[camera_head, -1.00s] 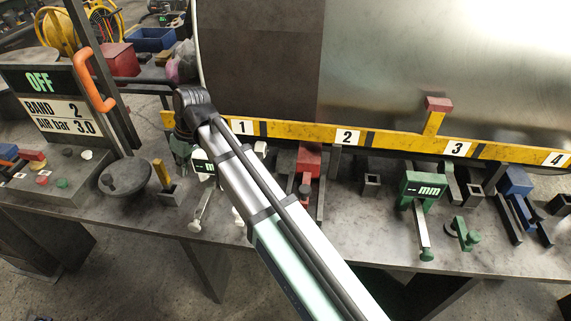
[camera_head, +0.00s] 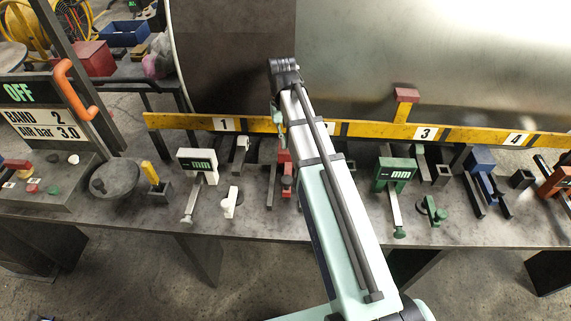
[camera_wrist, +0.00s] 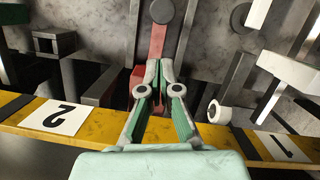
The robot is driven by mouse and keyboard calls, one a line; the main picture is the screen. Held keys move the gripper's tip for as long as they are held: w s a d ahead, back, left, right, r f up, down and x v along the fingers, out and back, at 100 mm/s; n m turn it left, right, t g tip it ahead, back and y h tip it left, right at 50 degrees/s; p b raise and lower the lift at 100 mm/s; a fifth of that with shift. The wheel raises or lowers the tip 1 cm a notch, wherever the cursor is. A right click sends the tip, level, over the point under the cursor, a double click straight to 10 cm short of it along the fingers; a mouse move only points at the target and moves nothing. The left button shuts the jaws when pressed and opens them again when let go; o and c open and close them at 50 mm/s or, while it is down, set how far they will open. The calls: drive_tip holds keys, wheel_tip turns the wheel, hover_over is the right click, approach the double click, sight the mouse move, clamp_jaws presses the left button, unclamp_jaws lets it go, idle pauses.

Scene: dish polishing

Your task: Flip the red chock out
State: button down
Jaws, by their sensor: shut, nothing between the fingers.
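In the head view only a bit of my gripper (camera_head: 280,118) shows beside the yellow rail. Another red block (camera_head: 406,95) sits on a yellow post rising from the rail. I cannot tell which red piece is the chock.
The yellow rail (camera_head: 468,134) with numbered plates runs along a large metal drum (camera_head: 360,50). A white gauge (camera_head: 198,163), a green gauge (camera_head: 395,173) and a blue clamp (camera_head: 482,165) stand on the bench. The bench front (camera_head: 300,228) is mostly bare.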

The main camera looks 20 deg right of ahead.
drive_tip(key=shift+f, duration=0.15)
drive_tip(key=shift+p+x, duration=1.45)
drive_tip(key=shift+x, duration=3.45)
drive_tip(key=shift+a, duration=0.1)
drive_tip(key=s+a, duration=0.2)
drive_tip(key=s, duration=0.6)
drive_tip(key=shift+s+a, duration=0.15)
drive_tip(key=shift+a, duration=0.15)
